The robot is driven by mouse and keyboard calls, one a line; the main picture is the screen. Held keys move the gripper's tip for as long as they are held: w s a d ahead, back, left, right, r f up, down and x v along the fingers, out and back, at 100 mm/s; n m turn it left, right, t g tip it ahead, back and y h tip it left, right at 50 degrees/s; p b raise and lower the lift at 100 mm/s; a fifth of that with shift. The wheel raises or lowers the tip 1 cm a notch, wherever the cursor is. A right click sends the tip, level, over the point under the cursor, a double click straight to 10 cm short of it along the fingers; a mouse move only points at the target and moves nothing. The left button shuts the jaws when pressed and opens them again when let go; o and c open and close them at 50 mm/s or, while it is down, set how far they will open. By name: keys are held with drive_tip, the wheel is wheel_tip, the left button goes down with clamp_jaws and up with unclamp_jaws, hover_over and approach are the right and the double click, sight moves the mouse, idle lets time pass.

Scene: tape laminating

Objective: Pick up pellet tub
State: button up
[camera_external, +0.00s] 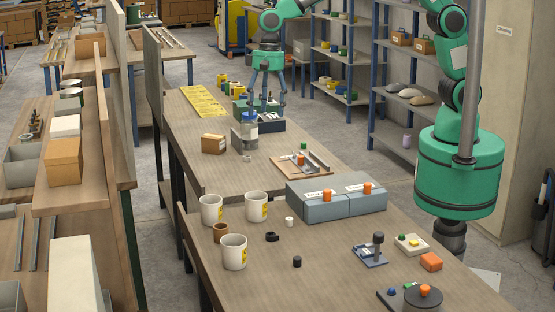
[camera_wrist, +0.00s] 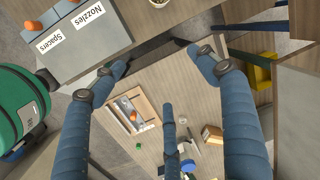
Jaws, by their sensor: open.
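No label in view reads as pellet tub. Three white tubs with yellow labels stand upright on the near table: one at the back left (camera_external: 210,209), one at the back right (camera_external: 256,207) and one in front (camera_external: 234,252). Any of these may be it; I cannot tell which. My gripper (camera_external: 268,92) is over the far table, near the dark bins and well behind the tubs. In the wrist view its blue fingers (camera_wrist: 158,64) are spread and empty. A round pale rim (camera_wrist: 159,2) is cut off at the top edge there.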

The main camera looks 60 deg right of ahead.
drive_tip(key=m+g, duration=0.1)
drive_tip(key=m, duration=0.1)
approach(256, 205)
wheel_tip(256, 205, up, 2)
drive_tip(key=w+d, duration=0.2)
drive_tip(key=d, duration=0.1)
drive_tip(key=shift+w+h+p, duration=0.1)
drive_tip(key=shift+h+p, duration=0.2)
drive_tip(key=shift+s+a+f+b, duration=0.15)
drive_tip(key=shift+f, duration=1.25)
drive_tip(key=shift+s+a+f+b, duration=0.1)
drive_tip(key=shift+s+f, duration=0.05)
drive_tip(key=shift+f, duration=1.25)
drive_tip(key=shift+s+a+f+b, duration=0.15)
drive_tip(key=shift+s+f, duration=0.05)
drive_tip(key=shift+f, duration=1.25)
drive_tip(key=shift+s+a+f+b, duration=0.1)
drive_tip(key=shift+f+b, duration=0.1)
drive_tip(key=shift+f, duration=1.05)
drive_tip(key=shift+s+a+f+b, duration=0.15)
drive_tip(key=shift+f, duration=1.15)
drive_tip(key=c, duration=1.3)
